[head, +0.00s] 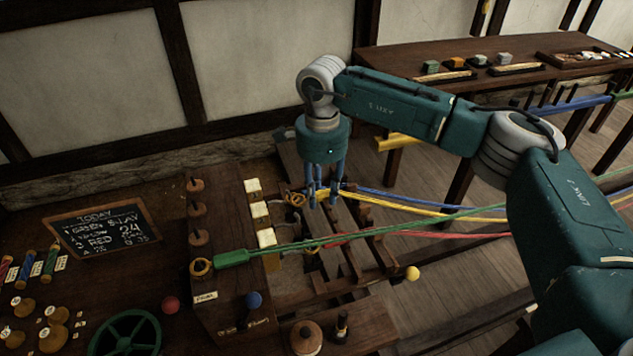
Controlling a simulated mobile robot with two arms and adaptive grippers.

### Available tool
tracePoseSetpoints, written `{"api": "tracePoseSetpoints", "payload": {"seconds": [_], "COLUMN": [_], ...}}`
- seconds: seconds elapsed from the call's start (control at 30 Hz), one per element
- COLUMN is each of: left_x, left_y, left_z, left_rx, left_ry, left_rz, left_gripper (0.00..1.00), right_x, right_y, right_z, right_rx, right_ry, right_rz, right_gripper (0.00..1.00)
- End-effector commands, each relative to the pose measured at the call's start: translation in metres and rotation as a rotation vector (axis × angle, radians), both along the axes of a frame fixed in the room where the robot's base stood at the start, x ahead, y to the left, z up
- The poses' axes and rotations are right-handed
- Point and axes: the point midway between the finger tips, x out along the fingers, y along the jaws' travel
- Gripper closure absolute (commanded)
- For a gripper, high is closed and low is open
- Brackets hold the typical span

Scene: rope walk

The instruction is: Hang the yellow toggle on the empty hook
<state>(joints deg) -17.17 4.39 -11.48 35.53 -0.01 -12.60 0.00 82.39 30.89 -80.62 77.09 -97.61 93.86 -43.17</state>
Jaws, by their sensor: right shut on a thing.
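My right gripper (323,197) points down over the slatted wooden frame, its fingers closed around a small yellow piece (323,194) at the end of the yellow rope (400,205). I take this piece to be the yellow toggle; the fingers hide most of it. It is above the frame and to the right of the cream tags (260,213). A green toggle (232,258) on the green rope lies across the dark wooden post board. The hooks are too small and dark to tell which is empty. My left gripper is not in view.
Blue, green and red ropes run right from the frame (345,245). A yellow ball (413,273) sits at the frame's right. A long table (400,62) stands behind.

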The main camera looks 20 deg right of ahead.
Motion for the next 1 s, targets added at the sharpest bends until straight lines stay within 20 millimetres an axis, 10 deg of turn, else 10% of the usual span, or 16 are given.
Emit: {"api": "tracePoseSetpoints", "payload": {"seconds": [1.0], "left_x": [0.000], "left_y": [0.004], "left_z": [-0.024], "left_rx": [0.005], "left_ry": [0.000], "left_rz": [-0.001], "left_gripper": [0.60], "right_x": [0.000], "right_y": [0.000], "right_z": [-0.045], "right_rx": [0.000], "right_ry": [0.000], "right_rz": [-0.001], "right_gripper": [0.89]}}
